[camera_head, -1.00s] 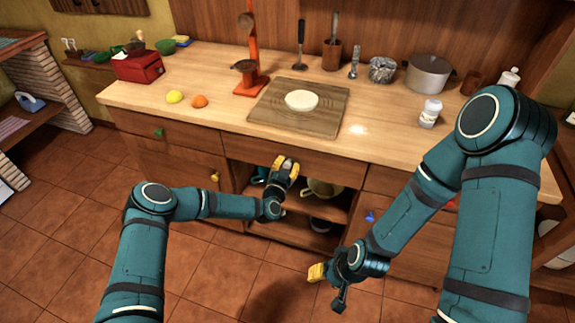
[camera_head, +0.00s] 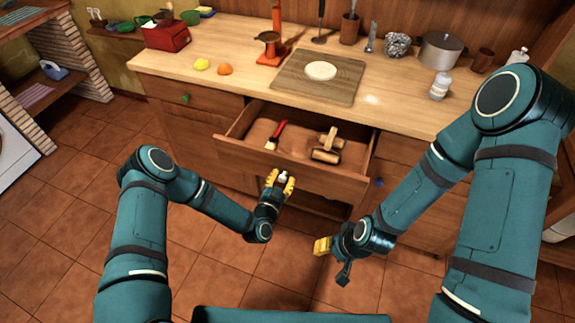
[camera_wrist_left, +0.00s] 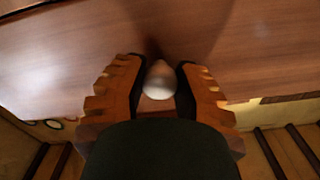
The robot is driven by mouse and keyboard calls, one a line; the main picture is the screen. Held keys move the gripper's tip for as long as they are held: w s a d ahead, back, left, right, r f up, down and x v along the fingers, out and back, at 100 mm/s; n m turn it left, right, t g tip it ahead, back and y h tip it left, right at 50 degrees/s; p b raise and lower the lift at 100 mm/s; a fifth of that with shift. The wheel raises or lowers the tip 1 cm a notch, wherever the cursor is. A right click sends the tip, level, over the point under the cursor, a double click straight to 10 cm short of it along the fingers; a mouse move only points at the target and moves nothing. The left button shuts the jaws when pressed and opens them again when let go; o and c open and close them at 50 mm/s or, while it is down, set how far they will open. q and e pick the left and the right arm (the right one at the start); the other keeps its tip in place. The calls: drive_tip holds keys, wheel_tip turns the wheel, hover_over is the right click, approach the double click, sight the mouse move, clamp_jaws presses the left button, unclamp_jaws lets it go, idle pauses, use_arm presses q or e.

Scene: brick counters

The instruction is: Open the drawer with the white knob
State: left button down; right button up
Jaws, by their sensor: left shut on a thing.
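The middle drawer (camera_head: 310,174) under the counter stands pulled out, with its inside showing. My left gripper (camera_head: 280,182) is at the drawer front, shut on the white knob (camera_head: 283,177). In the left wrist view the white knob (camera_wrist_left: 159,80) sits between the two yellow-orange fingers of my left gripper (camera_wrist_left: 160,88), against the brown wooden front. My right gripper (camera_head: 322,246) hangs over the floor in front of the cabinets, away from the drawer; its fingers are seen too edge-on to tell their state.
A red-handled tool (camera_head: 277,133) and wooden mallets (camera_head: 327,145) lie in the drawer. A cutting board (camera_head: 345,86) with a pale round item is on the counter (camera_head: 235,45). Other cabinet fronts have a green knob (camera_head: 185,98) and a blue knob (camera_head: 379,182). Tiled floor (camera_head: 225,275) is clear.

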use_arm(q)
drive_tip(key=shift+f+p+v, duration=0.15)
drive_tip(key=shift+p+v, duration=0.1)
drive_tip(key=shift+v, duration=1.15)
drive_tip(key=shift+f+p+v, duration=0.2)
drive_tip(key=shift+v, duration=1.2)
drive_tip(key=shift+a, duration=0.1)
drive_tip(key=c, duration=1)
unclamp_jaws()
drive_tip(key=o, duration=0.3)
drive_tip(key=shift+w, duration=0.1)
drive_tip(key=shift+o, duration=0.2)
drive_tip(key=shift+r, duration=0.1)
drive_tip(key=v, duration=1.2)
